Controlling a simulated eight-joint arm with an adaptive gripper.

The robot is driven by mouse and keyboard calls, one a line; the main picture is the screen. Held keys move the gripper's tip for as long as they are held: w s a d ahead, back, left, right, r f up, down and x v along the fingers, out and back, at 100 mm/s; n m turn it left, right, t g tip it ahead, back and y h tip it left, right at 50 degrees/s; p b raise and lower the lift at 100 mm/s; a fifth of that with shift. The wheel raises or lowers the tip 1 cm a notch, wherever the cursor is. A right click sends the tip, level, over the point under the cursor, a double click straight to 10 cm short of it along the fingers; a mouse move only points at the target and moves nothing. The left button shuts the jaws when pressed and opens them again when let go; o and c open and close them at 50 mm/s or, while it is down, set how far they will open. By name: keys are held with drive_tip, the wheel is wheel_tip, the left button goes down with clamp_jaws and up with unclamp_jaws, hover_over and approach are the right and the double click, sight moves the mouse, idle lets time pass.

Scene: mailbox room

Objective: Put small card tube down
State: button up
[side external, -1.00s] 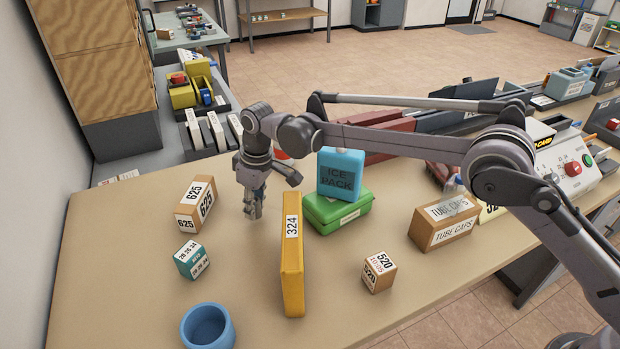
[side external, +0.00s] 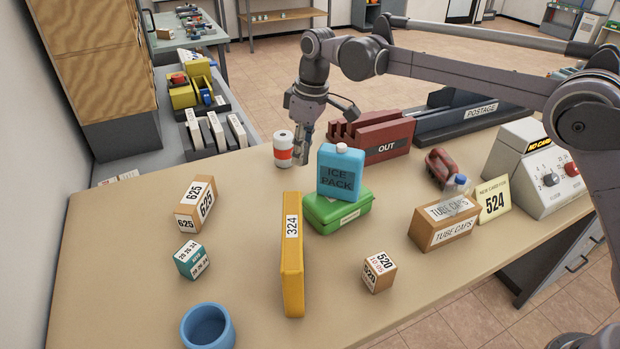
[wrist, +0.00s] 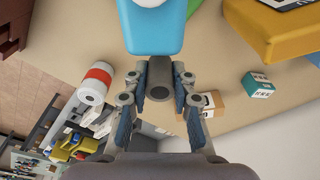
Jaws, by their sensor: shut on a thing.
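My gripper (side external: 304,153) hangs over the far part of the table, behind and left of the blue ice pack (side external: 341,172). In the wrist view, its fingers (wrist: 160,76) are shut on a small dark grey tube (wrist: 159,82), whose round end faces the camera. I take this for the small card tube; in the side view it can hardly be told from the fingers. Whether it touches the table is unclear. A white roll with a red band (side external: 283,149) stands just left of my gripper and also shows in the wrist view (wrist: 95,82).
The ice pack stands on a green box (side external: 337,212). A red OUT rack (side external: 385,140) is to the right. A yellow 324 box (side external: 292,255), 625 box (side external: 195,205), teal box (side external: 192,260), 520 box (side external: 379,272) and blue cup (side external: 208,327) stand nearer.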

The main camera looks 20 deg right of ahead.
drive_tip(key=r, duration=0.9)
drive_tip(key=shift+d+r, duration=0.1)
drive_tip(key=shift+d, duration=0.3)
drive_tip(key=s+d, duration=0.3)
drive_tip(key=d, duration=1.5)
drive_tip(key=s+d, duration=0.4)
drive_tip(key=d, duration=1.3)
hover_over(388, 176)
drive_tip(key=f, duration=1.8)
drive_tip(key=shift+s+d+f, duration=0.15)
drive_tip(key=shift+s+d, duration=0.05)
drive_tip(key=shift+f, duration=1.95)
drive_tip(key=shift+f, duration=0.15)
